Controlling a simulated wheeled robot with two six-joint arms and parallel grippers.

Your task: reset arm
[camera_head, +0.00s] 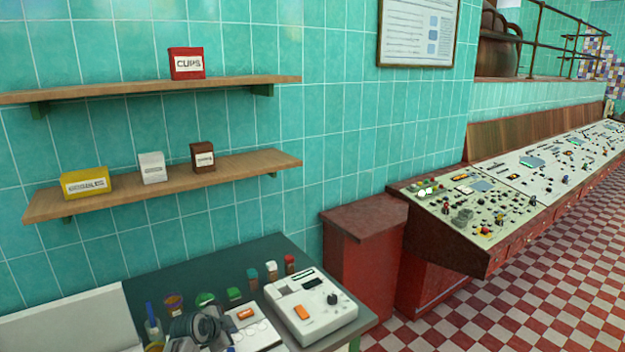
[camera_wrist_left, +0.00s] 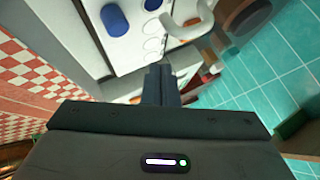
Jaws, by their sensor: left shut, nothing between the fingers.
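My left gripper (camera_head: 200,328) is at the bottom edge of the head view, low over the left part of the dark-topped table (camera_head: 255,256). In the left wrist view its two dark fingers (camera_wrist_left: 160,84) are together with nothing between them. Beyond the fingers lies a white panel (camera_wrist_left: 128,52) with round marks and a blue round piece (camera_wrist_left: 115,20). My right gripper is in neither view.
A white device (camera_head: 318,312) with a black knob and several small capped jars (camera_head: 271,270) stand on the table near the gripper. Two wall shelves (camera_head: 240,170) hold small boxes. A red cabinet (camera_head: 362,255) and a long control console (camera_head: 500,215) stand to the right, beside open checkered floor.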

